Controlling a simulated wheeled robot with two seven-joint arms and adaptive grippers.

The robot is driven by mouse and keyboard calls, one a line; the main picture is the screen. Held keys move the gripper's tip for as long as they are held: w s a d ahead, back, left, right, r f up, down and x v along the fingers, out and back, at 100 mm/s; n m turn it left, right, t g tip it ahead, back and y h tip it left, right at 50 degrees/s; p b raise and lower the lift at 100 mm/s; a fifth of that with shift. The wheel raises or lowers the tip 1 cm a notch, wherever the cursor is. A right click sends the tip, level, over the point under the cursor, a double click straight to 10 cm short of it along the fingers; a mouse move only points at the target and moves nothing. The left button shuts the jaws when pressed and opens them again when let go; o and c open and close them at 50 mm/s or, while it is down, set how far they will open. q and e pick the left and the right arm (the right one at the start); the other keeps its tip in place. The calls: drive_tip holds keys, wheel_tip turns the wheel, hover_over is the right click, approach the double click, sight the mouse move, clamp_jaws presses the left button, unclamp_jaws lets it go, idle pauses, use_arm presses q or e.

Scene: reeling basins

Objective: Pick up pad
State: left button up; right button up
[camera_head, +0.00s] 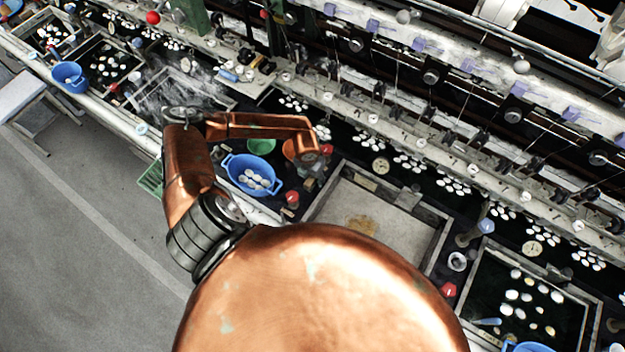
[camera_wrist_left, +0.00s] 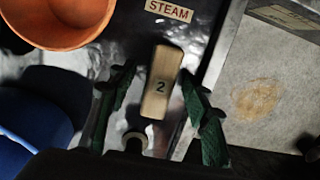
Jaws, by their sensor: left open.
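A pale tan block marked "2" (camera_wrist_left: 161,82), which I take for the pad, lies on a dark surface in the left wrist view. My left gripper (camera_wrist_left: 158,76) is open, with one green-padded finger on each side of the block. Dark gaps show between the fingers and the block. In the head view my left gripper (camera_head: 312,182) is small and dark below the copper arm's end, between the blue basin and the pale tray. I cannot make out the block there. My right gripper is not in view.
An orange bowl (camera_wrist_left: 60,18) and a blue basin (camera_wrist_left: 25,135) are close on the left in the wrist view. A "STEAM" label (camera_wrist_left: 169,10) lies above the block. A framed pale tray (camera_head: 325,208) with a brown stain is to the right. A red knob (camera_head: 292,197) stands nearby.

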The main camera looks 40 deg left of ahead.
use_arm(q)
drive_tip(key=shift+f, duration=0.15)
drive_tip(key=shift+c, duration=0.5)
clamp_jaws()
